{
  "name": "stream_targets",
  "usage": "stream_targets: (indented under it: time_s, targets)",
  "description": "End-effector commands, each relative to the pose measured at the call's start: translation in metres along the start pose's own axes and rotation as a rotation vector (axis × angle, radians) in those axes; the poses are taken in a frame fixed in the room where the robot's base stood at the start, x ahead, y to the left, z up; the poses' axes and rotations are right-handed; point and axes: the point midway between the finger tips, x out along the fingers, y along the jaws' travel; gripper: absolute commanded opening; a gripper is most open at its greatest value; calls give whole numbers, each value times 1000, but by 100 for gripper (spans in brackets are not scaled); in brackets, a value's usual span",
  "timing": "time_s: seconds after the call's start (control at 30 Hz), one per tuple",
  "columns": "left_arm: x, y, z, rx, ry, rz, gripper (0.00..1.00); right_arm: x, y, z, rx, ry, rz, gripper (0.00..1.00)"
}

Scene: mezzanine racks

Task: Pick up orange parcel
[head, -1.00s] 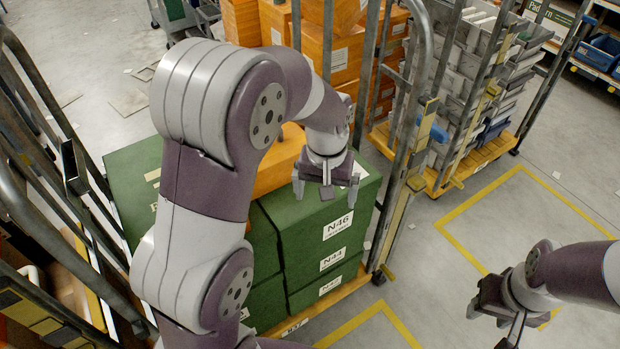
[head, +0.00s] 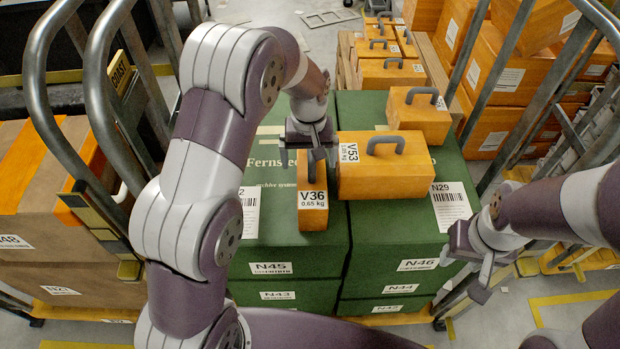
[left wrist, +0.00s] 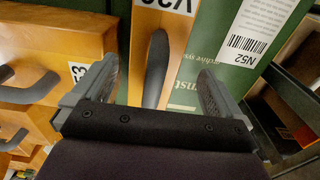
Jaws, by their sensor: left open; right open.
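An orange parcel labelled V36 (head: 312,207), narrow with a dark grey handle, stands on green boxes in the head view. A wider orange parcel labelled V53 (head: 385,178) is right beside it, and a smaller orange parcel (head: 420,118) is behind. My left gripper (head: 312,150) is open, directly over V36 and partly covering its handle. In the left wrist view, the V36 handle (left wrist: 156,70) lies between the open fingers of my left gripper (left wrist: 158,76); contact is not visible. V53 (left wrist: 60,30) is at left there. My right gripper (head: 478,270) is open and empty at right.
The green boxes (head: 285,240) form a stack on a cart with metal side rails (head: 520,90). More orange parcels (head: 390,72) lie behind. Brown cartons (head: 50,210) stand at left behind another rail. Bare floor shows at the back.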

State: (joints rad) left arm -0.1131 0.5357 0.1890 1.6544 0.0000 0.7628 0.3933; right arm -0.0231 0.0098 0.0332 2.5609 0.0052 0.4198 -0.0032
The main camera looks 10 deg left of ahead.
Motion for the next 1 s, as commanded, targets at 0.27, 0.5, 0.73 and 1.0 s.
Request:
stream_targets:
  time_s: [0.27,0.5,0.73,1.0]
  targets:
    - [36,2,-2,0,-1,0,100,-11,0,-2,0,0,0,46]
    - [36,2,-2,0,0,0,77,-11,0,-2,0,0,0,46]
    - [36,2,-2,0,0,0,2,-11,0,-2,0,0,0,46]
    - [35,2,-2,1,3,1,0,-10,0,-2,0,0,0,46]
